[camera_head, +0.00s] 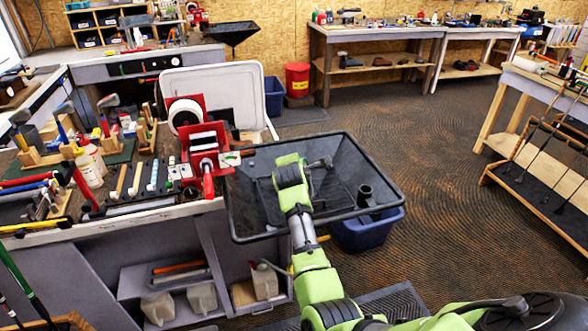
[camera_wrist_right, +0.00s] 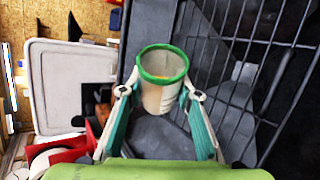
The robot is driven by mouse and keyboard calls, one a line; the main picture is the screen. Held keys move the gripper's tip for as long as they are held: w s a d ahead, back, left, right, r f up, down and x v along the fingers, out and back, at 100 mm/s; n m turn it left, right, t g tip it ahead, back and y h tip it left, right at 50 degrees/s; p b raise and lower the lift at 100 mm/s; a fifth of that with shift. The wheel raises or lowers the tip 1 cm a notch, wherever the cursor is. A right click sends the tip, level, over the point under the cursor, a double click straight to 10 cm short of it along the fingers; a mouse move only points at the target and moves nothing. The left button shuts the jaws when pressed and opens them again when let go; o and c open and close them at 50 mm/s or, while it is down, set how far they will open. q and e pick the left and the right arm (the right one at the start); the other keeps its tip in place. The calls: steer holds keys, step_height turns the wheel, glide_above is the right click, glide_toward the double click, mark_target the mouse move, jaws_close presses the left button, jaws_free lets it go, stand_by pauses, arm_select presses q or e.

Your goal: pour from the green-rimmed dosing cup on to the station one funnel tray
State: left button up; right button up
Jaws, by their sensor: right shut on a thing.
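The green-rimmed dosing cup (camera_wrist_right: 162,95) shows in the right wrist view, with a pale, see-through body and something tan inside. My right gripper (camera_wrist_right: 159,98) is shut around it, one finger on each side. In the head view the cup cannot be made out behind my arm. The black funnel tray (camera_head: 393,186) stands at the right end of the left workbench, and my right arm reaches over it. Its dark ribbed inside also shows in the wrist view (camera_wrist_right: 240,45). I cannot tell how far the cup is tilted. My left gripper is not in view.
A red machine (camera_head: 207,148) stands on the bench left of the tray, with a white panel (camera_head: 240,85) behind it. A blue bin (camera_head: 368,232) is below the tray. Tools crowd the bench at left.

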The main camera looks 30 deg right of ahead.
stand_by(0.4)
steer(key=shift+p, duration=0.4)
steer(key=shift+m+t+y, duration=0.3)
stand_by(0.3)
steer(key=shift+w+a+m+t+y+p, duration=0.1)
steer(key=shift+m+t+y+p, duration=0.2)
steer(key=shift+m+t+p, duration=0.25)
stand_by(1.5)
stand_by(0.8)
steer(key=shift+m, duration=0.25)
steer(key=shift+f+t, duration=0.1)
steer(key=shift+t, duration=0.15)
stand_by(0.3)
steer(key=shift+y, duration=0.3)
